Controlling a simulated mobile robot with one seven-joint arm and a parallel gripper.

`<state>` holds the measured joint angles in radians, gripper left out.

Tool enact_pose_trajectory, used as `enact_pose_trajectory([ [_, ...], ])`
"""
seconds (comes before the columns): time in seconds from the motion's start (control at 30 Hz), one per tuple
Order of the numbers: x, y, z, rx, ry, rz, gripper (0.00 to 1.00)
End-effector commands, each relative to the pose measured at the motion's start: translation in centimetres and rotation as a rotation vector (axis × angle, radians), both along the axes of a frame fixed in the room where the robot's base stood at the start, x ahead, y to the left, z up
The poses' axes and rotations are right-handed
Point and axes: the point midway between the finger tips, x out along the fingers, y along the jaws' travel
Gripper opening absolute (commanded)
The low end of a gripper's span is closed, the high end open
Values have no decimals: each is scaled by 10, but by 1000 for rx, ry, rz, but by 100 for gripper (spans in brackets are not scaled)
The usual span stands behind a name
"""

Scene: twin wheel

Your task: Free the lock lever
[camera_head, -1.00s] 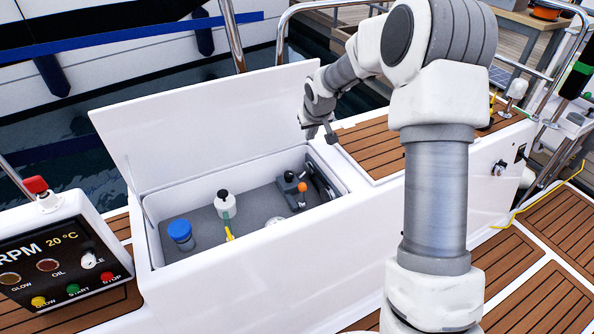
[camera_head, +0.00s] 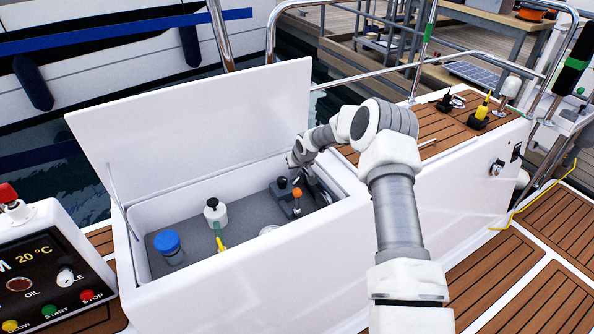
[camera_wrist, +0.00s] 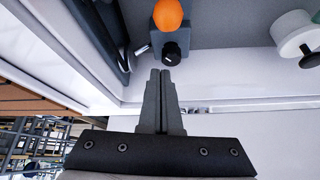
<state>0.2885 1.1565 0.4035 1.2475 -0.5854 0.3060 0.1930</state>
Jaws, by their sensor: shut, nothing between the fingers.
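The locker (camera_head: 150,285) stands with its lid (camera_head: 200,130) raised. Inside, at its right end, is a grey lever unit with an orange knob (camera_head: 297,192) and a black knob (camera_head: 282,182). The wrist view also shows the orange knob (camera_wrist: 168,15) and the black knob (camera_wrist: 171,52). Which part is the lock lever I cannot tell for sure. My gripper (camera_wrist: 160,75) is shut and empty, its fingertips pointing at the black knob. Whether they touch it is unclear. In the head view my gripper (camera_head: 296,166) is small, above the locker's right end.
A blue-capped item (camera_head: 167,243) and a white item with a black knob (camera_head: 214,209) stand further left in the locker, with a green and yellow handle nearby. The locker's white rim and the raised lid bound the opening. A control panel (camera_head: 50,268) stands at left.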

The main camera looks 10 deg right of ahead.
Motion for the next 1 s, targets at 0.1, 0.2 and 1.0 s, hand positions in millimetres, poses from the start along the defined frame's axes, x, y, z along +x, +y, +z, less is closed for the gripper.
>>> enact_pose_trajectory([
  [0.1,9,2,-21,0,1,0,0],
  [0.2,17,4,-33,1,0,0,0],
  [1.0,-23,-2,-35,-1,0,0,0],
])
